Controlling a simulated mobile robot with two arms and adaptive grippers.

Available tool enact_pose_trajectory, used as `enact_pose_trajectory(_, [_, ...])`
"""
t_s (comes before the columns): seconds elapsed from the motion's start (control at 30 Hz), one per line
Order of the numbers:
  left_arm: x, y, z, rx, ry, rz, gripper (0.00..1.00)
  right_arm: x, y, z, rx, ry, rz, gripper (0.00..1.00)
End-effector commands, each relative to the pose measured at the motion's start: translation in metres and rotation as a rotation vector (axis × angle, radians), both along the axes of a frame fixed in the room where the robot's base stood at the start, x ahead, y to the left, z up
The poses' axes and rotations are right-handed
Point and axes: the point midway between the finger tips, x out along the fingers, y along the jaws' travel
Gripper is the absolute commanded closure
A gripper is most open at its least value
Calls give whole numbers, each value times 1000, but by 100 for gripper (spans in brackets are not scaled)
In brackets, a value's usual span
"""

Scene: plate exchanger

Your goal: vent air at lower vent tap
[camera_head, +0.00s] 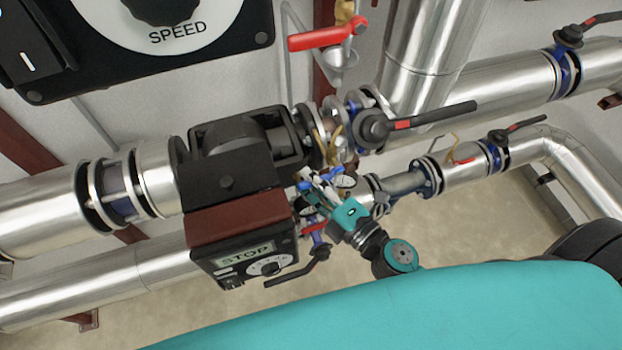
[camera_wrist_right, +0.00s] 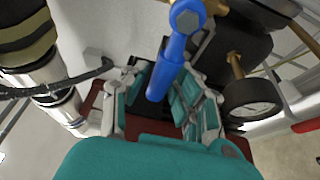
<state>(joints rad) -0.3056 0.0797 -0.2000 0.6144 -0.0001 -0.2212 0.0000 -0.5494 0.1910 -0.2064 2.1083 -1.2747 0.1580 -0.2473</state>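A small tap with a blue lever (camera_wrist_right: 170,70) shows at the centre of the right wrist view, with a bolt head at its top end. It seems to be the lower vent tap; in the head view the blue lever (camera_head: 334,176) is small and partly hidden by my gripper. My right gripper (camera_head: 314,184) is at this lever, beside the pump. In the right wrist view the gripper (camera_wrist_right: 158,102) is open, with fingers on both sides of the lever's free end and visible gaps. Contact cannot be made out. My left gripper is not in view.
The black pump with its STOP panel (camera_head: 245,255) stands just left of my right gripper. A round gauge (camera_wrist_right: 252,100) and brass fittings are close on the right. A black-and-red valve lever (camera_head: 430,118) juts out above. A red-handled tap (camera_head: 327,38) is higher up.

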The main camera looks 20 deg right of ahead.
Motion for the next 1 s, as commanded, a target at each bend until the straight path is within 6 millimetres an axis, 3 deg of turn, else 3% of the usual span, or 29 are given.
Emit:
enact_pose_trajectory(0.03, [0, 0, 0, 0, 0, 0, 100, 0, 0, 0, 0, 0, 0, 82])
enact_pose_trajectory(0.2, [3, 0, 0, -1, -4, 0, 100, 0, 0, 0, 0, 0, 0, 100])
enact_pose_trajectory(0.73, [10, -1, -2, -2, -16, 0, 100, 0, 0, 0, 22, 1, -1, 100])
enact_pose_trajectory(1.0, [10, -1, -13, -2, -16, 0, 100, 2, -1, 7, 157, 5, -2, 100])
